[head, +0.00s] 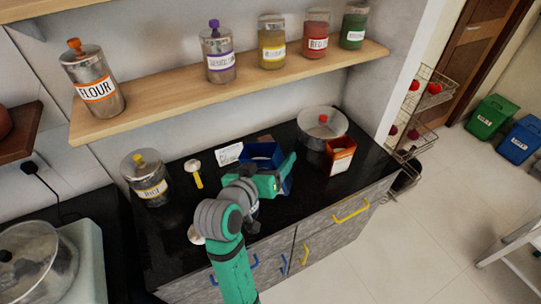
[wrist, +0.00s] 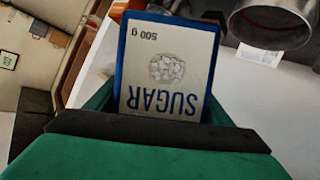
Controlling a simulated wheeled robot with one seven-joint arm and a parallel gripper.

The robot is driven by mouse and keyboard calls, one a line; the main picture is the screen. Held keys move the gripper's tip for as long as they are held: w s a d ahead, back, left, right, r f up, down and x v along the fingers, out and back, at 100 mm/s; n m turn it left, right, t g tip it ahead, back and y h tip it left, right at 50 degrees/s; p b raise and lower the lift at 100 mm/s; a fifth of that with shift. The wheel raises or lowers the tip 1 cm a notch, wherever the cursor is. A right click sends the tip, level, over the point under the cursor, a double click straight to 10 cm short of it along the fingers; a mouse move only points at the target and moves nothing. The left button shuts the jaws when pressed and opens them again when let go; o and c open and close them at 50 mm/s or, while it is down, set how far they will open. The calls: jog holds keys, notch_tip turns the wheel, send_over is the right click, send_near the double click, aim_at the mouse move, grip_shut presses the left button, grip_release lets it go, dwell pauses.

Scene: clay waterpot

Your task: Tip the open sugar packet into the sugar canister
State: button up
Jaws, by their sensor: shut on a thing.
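My gripper (head: 278,180) is shut on the sugar packet (head: 263,151), over the black counter. The packet is blue with a pale label. In the wrist view the packet (wrist: 165,70) stands out beyond my gripper (wrist: 158,128), its "SUGAR" and "500 g" label upside down in the picture. In the head view my gripper hides part of it. Its mouth and contents cannot be made out clearly. A metal canister (wrist: 270,20) shows at the top right of the wrist view, apart from the packet. No canister label reading "sugar" is legible.
Several labelled jars stand on the shelf (head: 165,112) above.

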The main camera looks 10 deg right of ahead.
jog(key=shift+s+a+f+n, duration=0.15)
jog(key=shift+f+n, duration=0.35)
jog(key=shift+s+d+f+n+h, duration=0.15)
jog(key=shift+d+f+n+h, duration=0.2)
jog(key=shift+f+n, duration=0.2)
jog(key=shift+s+d+f+n+h, duration=0.15)
jog(key=shift+d+f+n+h, duration=0.1)
jog(key=shift+f+n+h, duration=0.25)
jog(key=f+n+h, duration=0.1)
jog(key=n, duration=0.1)
jog(key=d+f+n+h, duration=0.1)
jog(key=f+n, duration=0.1)
jog(key=shift+s+f+n, duration=0.1)
jog(key=shift+f+n, duration=0.15)
jog(key=shift+n, duration=0.1)
jog(key=shift+a+n+h, duration=0.25)
jog(key=shift+n, duration=0.15)
jog(key=shift+s+d+r+n, duration=0.1)
jog(key=shift+s+d+n, duration=0.1)
jog(key=shift+n, duration=0.1)
jog(key=shift+w+a+r+n+t+h, duration=0.2)
jog(key=shift+a+r+n, duration=0.2)
jog(key=shift+n, duration=0.25)
jog(key=shift+w+a+r+n+t+h, duration=0.1)
jog(key=shift+a+r+n+t+h, duration=0.15)
jog(key=shift+r+n, duration=0.35)
dwell(3.7)
